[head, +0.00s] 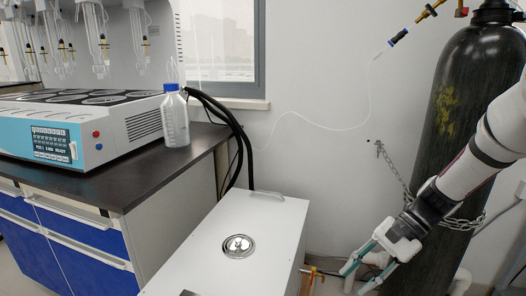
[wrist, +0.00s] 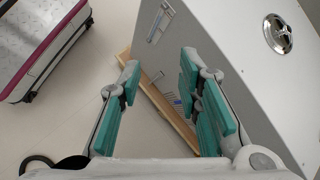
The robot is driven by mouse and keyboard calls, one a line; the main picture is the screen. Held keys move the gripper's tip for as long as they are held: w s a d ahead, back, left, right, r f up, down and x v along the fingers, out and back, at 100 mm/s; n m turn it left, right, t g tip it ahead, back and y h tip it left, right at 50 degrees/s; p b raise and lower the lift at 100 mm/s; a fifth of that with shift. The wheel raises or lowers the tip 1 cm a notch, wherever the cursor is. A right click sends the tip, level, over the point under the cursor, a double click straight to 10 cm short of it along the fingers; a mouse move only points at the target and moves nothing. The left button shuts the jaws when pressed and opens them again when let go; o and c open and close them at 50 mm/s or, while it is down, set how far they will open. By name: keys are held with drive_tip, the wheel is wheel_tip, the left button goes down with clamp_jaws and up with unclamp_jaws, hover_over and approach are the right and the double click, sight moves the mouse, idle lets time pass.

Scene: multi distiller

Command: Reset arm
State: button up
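My gripper (head: 362,268) is at the lower right in the head view, pointing down and left, in front of the black gas cylinder. Its teal-padded fingers stand apart with nothing between them. In the wrist view my gripper (wrist: 158,68) is also open and empty, above the floor and beside the white cabinet box. My arm comes in from the right edge of the head view.
A white box (head: 190,262) with a round metal lid (head: 238,246) stands left of my gripper. A black gas cylinder (head: 462,120) is chained to the wall behind my arm. A dark-topped bench (head: 110,186) holds a distiller (head: 85,130) and a blue-capped bottle (head: 175,120).

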drive_tip(key=s+a+r+n+h, duration=0.4)
drive_tip(key=s+r+n+h, duration=0.15)
drive_tip(key=s+r, duration=0.85)
drive_tip(key=s+d+n+t+h, duration=0.25)
drive_tip(key=s+n, duration=0.25)
drive_tip(key=s, duration=1)
wheel_tip(320, 180, up, 33)
drive_tip(key=t+p, duration=0.3)
drive_tip(key=p, duration=2.8)
drive_tip(key=shift+w+t, duration=0.15)
drive_tip(key=shift+t, duration=0.2)
drive_tip(key=shift+a, duration=0.2)
